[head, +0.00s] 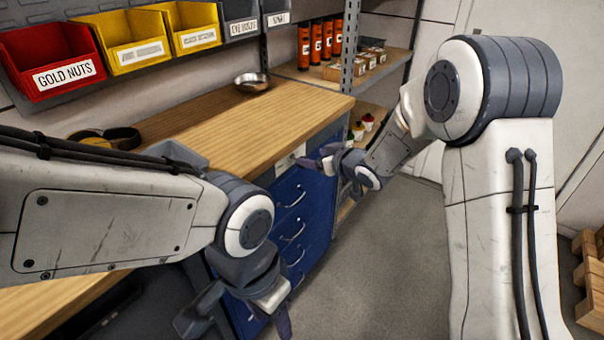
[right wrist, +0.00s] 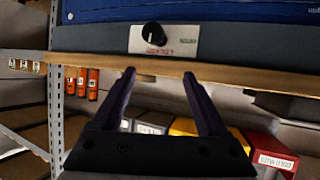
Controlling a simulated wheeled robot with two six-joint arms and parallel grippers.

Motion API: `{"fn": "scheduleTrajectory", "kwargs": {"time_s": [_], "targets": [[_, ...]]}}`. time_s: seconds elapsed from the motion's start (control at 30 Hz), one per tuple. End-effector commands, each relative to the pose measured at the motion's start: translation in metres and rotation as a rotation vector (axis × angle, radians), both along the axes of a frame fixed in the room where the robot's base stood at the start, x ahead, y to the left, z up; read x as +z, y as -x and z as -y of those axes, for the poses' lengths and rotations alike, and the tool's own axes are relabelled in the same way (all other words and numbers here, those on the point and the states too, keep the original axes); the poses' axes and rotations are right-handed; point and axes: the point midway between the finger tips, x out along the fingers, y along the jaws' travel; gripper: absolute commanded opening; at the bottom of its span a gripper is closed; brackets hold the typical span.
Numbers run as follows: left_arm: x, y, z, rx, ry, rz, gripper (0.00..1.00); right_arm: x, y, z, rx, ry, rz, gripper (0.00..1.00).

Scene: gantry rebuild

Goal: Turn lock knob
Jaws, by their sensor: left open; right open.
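The lock knob (right wrist: 153,34) is small, round and black with a light pointer mark. It sits on a white label plate (right wrist: 182,47) on the dark strip of the blue drawer cabinet (head: 318,192). The right wrist view shows this upside down. In the head view the plate (head: 286,162) is small and the knob cannot be made out. My right gripper (head: 312,163) is in front of the plate, open and empty. In the right wrist view its fingers (right wrist: 159,76) point toward the knob, apart from it. My left gripper (head: 237,320) is open and empty, low beside the cabinet.
The wooden worktop (head: 215,120) juts out above the drawers. A metal bowl (head: 252,82) and dark-and-yellow headgear (head: 105,138) lie on it. Bins (head: 55,60) hang behind. A shelf rack (head: 350,60) stands beyond the cabinet.

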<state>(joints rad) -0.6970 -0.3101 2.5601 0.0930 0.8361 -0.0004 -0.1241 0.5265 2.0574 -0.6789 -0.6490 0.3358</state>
Motion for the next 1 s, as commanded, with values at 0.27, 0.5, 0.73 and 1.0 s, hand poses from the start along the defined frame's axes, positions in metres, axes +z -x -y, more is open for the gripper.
{"fn": "scheduleTrajectory", "kwargs": {"time_s": [0.27,0.5,0.73,1.0], "targets": [[-0.049,0.0,0.0,0.0,0.0,0.0,0.5,-0.074,-0.027,0.037,0.194,-0.331,0.172,0.76],[-0.054,0.0,0.0,0.0,0.0,0.0,0.5,-0.081,-0.023,0.043,0.261,-0.436,0.207,0.76],[-0.053,0.0,0.0,0.0,0.0,0.0,0.5,-0.081,-0.045,0.014,0.265,-0.436,0.208,0.76],[-0.053,0.0,0.0,0.0,0.0,0.0,0.5,-0.081,-0.076,-0.021,0.263,-0.436,0.207,0.76]]}}
